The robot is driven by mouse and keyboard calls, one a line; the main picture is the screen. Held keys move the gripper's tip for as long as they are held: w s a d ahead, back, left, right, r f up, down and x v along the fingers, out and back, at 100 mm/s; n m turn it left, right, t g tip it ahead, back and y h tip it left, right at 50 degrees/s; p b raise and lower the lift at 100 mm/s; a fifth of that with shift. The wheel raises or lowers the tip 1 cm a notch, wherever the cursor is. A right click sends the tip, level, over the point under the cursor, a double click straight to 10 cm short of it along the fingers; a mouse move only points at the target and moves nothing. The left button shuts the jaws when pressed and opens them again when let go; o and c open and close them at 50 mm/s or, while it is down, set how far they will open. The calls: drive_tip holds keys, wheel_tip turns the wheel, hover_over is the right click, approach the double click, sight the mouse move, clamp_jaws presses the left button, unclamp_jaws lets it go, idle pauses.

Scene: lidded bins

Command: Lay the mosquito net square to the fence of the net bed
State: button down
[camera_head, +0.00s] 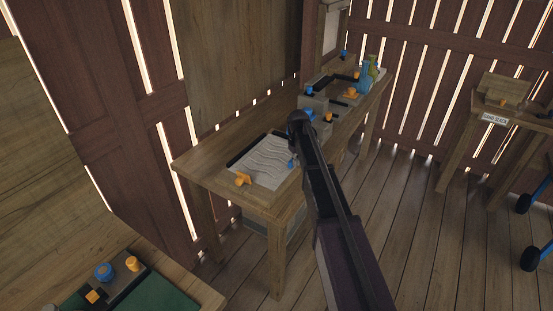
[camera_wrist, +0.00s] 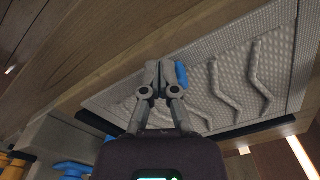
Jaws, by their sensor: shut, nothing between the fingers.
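The mosquito net (camera_head: 264,162) is a pale grey mesh sheet with raised wavy ridges, lying on the wooden bench. It fills the upper right of the wrist view (camera_wrist: 232,82). A dark fence (camera_head: 245,150) runs along its back left side and shows as a dark strip in the wrist view (camera_wrist: 250,134). The net's edge looks roughly in line with it; I cannot tell exactly. My gripper (camera_wrist: 158,66) is shut and empty by the net's near edge. A blue knob (camera_wrist: 181,75) is right beside its fingertips; contact is unclear. My arm hides the fingertips in the head view.
An orange piece (camera_head: 243,179) sits at the net's front left corner. Grey boxes, orange and blue parts and bottles (camera_head: 366,76) stand further along the bench (camera_head: 220,168). A second table (camera_head: 490,108) is at right. The floor between is clear.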

idle(0.3)
drive_tip(key=shift+s+d, duration=0.4)
drive_tip(key=shift+d, duration=0.15)
idle(0.3)
wheel_tip(320, 180, up, 7)
drive_tip(key=p, duration=0.7)
idle(0.4)
idle(0.5)
drive_tip(key=s+d+m, duration=0.2)
drive_tip(key=s+m, duration=0.2)
drive_tip(key=s, duration=2.6)
drive_tip(key=shift+s+d+m, duration=0.15)
drive_tip(key=shift+s+m, duration=0.15)
drive_tip(key=shift+m, duration=0.1)
